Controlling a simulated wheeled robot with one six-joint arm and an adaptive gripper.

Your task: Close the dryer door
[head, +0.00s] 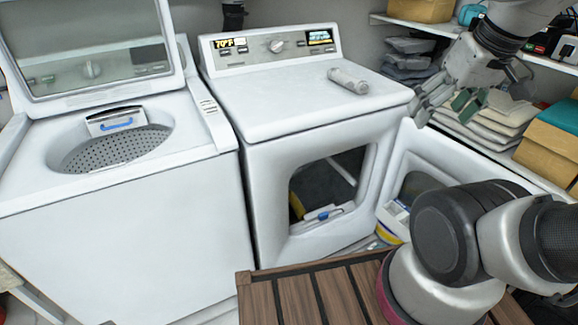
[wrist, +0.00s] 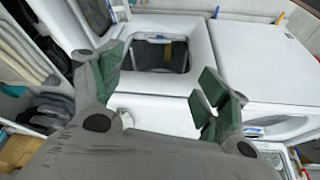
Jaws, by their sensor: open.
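The white dryer (head: 300,75) stands in the middle of the head view. Its door (head: 398,175) is swung open to the right, and the dark drum opening (head: 325,185) shows. My forearm hides part of the door. My gripper (head: 443,103) is open and empty, with its fingers pointing down by the door's upper edge; I cannot tell whether it touches. In the wrist view, my gripper (wrist: 160,78) has its fingers spread over the dryer top (wrist: 165,110). The drum opening (wrist: 165,55) lies beyond them, and part of the open door (wrist: 90,15) shows at upper left.
A washer (head: 110,220) with its lid raised stands left of the dryer. A pale bottle (head: 348,80) lies on the dryer top. Shelves with folded towels (head: 485,120) and a yellow-brown box (head: 550,150) are close on the right. A slatted wooden surface (head: 310,295) is in front.

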